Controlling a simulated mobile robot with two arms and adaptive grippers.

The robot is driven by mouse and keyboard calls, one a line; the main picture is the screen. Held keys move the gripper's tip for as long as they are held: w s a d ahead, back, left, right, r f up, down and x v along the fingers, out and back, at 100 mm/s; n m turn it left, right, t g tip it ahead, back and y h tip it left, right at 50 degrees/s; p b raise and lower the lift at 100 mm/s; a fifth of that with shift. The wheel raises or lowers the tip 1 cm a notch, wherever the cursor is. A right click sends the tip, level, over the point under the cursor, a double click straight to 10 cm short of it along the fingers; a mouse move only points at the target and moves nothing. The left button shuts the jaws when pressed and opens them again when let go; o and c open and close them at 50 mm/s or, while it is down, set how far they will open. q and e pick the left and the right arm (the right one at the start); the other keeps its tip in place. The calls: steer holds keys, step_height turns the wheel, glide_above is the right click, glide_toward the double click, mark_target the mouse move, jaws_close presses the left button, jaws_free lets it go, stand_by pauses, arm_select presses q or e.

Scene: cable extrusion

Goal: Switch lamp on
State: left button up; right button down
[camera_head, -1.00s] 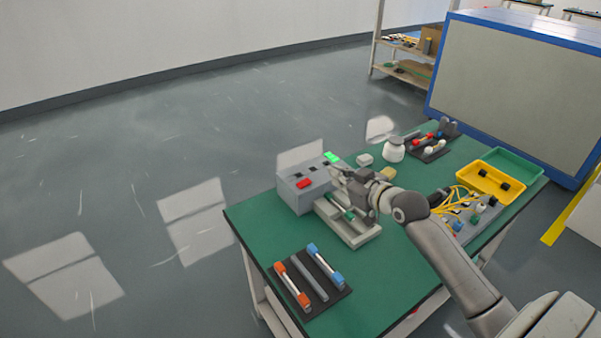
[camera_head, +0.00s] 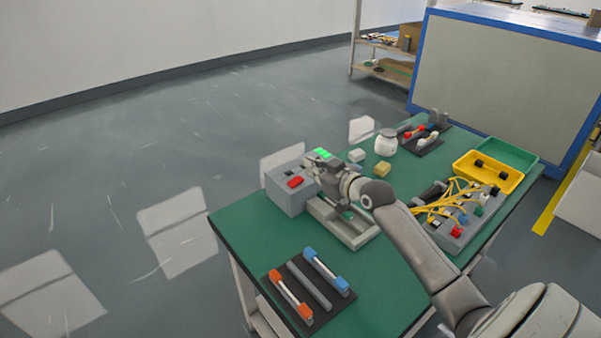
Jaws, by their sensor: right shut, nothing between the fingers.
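A grey control box (camera_head: 287,199) stands at the back left edge of the green table. Its top carries a red button (camera_head: 295,182) and small dark parts. A bright green patch (camera_head: 321,153) shows at the box's right end, just behind my gripper; I cannot tell whether it is a lit lamp or a button. My right gripper (camera_head: 313,169) is shut and empty, over the right end of the box top. It hides part of the box there, and I cannot tell whether it touches. My left gripper is out of view.
A grey fixture (camera_head: 352,234) lies below my right arm. A dark rack (camera_head: 322,307) with orange and blue-ended rods is at the front. A white jar (camera_head: 386,143), a yellow block (camera_head: 382,169), a cable board (camera_head: 455,233) and a yellow tray (camera_head: 497,184) are to the right.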

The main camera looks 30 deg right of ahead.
glide_above(303, 184)
steer(key=a, duration=0.2)
steer(key=shift+d+f, duration=0.25)
steer(key=shift+f, duration=0.5)
step_height(303, 184, down, 3)
steer(key=shift+d+r, duration=0.1)
steer(key=shift+d, duration=0.05)
steer(key=shift+d+f, duration=0.15)
steer(key=shift+f, duration=0.45)
steer(key=b, duration=0.2)
steer(key=f+m+b, duration=0.1)
steer(key=shift+d+f+m+y+b, duration=0.3)
steer(key=shift+d+y+b, duration=0.05)
steer(key=shift+y+b, duration=0.05)
steer(key=shift+d+m+b, duration=0.1)
steer(key=shift+m+b, duration=0.3)
steer(key=shift+b, duration=0.25)
steer(key=shift+s, duration=0.1)
